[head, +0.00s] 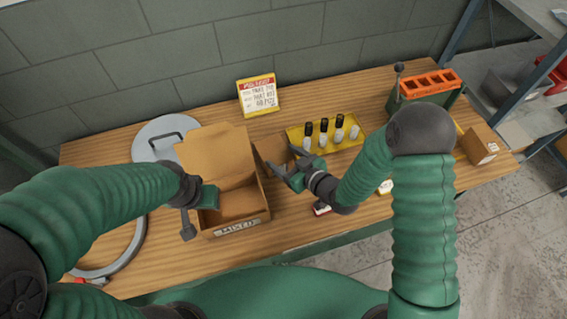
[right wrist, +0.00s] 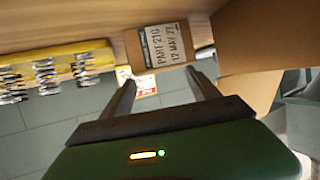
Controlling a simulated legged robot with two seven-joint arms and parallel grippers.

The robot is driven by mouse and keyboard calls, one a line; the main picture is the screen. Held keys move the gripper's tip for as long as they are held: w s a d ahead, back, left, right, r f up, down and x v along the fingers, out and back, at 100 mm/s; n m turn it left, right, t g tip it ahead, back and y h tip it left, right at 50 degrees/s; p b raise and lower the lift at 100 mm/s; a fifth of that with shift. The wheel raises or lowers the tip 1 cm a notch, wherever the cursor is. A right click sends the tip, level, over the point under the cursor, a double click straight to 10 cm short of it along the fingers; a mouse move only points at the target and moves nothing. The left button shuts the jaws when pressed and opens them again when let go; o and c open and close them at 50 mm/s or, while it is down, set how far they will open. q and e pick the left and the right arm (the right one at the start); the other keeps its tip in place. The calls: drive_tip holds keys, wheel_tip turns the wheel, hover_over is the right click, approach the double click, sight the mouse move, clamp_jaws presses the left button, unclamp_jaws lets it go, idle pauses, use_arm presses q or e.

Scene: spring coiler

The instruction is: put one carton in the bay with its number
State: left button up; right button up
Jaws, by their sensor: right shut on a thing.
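My right gripper (head: 288,164) is over the table, just right of an open brown box marked MIXED (head: 237,229). In the right wrist view its two fingers (right wrist: 163,80) are shut on a small brown carton (right wrist: 142,57) with a label reading PART 210, 12 MAY 27. Another brown carton (head: 478,146) with a white label stands at the table's right end. No numbered bay is readable.
A yellow tray (head: 352,149) with several dark and light pieces lies right of my right gripper. A red and yellow sign (head: 258,95) stands at the back. A green machine with an orange slotted block (head: 430,84) is at the back right.

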drive_tip(key=shift+s+d+f, duration=0.15)
drive_tip(key=shift+s+f, duration=0.05)
drive_tip(key=shift+f, duration=0.1)
drive_tip(key=shift+c, duration=1.1)
drive_tip(key=shift+a, duration=0.5)
drive_tip(key=c, duration=0.5)
drive_tip(key=shift+s+a, duration=0.1)
drive_tip(key=shift+a, duration=0.5)
clamp_jaws()
drive_tip(key=shift+d, duration=0.55)
use_arm(q)
drive_tip(key=shift+a+f, duration=0.1)
drive_tip(key=shift+a, duration=0.4)
drive_tip(key=shift+s, duration=0.1)
use_arm(e)
drive_tip(key=shift+a+r, duration=0.1)
drive_tip(key=shift+a, duration=0.05)
